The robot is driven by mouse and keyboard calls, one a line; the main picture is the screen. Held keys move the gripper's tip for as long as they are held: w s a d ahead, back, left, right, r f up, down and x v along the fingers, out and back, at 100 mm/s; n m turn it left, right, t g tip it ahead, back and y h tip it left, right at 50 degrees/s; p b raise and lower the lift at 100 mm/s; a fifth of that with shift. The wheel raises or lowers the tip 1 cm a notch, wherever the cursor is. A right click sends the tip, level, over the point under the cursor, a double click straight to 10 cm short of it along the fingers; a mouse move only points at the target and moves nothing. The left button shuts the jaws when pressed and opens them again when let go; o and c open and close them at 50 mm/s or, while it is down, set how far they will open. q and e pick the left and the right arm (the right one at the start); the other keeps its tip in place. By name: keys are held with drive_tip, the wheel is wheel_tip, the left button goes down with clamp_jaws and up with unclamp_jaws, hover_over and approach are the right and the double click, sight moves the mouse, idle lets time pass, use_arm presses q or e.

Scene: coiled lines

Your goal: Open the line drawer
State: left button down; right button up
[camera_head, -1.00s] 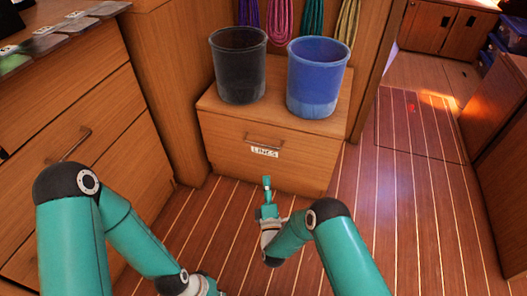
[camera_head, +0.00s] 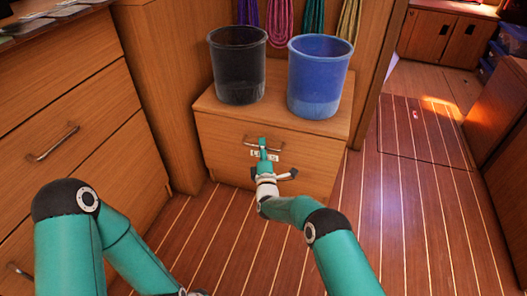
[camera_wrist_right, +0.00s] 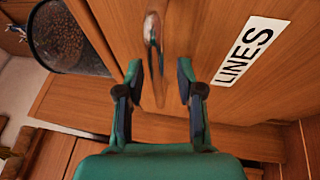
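The line drawer (camera_head: 222,150) is the wooden front of the low cabinet, with a white LINES label (camera_wrist_right: 243,51) that my right gripper partly covers in the head view. Its metal bar handle (camera_wrist_right: 152,30) shows in the wrist view just beyond my fingertips, roughly between them. The drawer looks closed. My right gripper (camera_head: 262,142) is in front of the drawer at handle height. In the wrist view its two fingers (camera_wrist_right: 159,69) are apart with nothing between the pads. My left arm ends at the bottom edge of the head view, and its gripper is out of sight.
A black bucket (camera_head: 238,70) and a blue bucket (camera_head: 316,80) stand on the cabinet top. Coiled lines (camera_head: 280,15) hang behind them. A larger drawer unit (camera_head: 60,100) stands at the left.

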drive_tip(key=shift+w, duration=0.15)
drive_tip(key=shift+c, duration=0.2)
clamp_jaws()
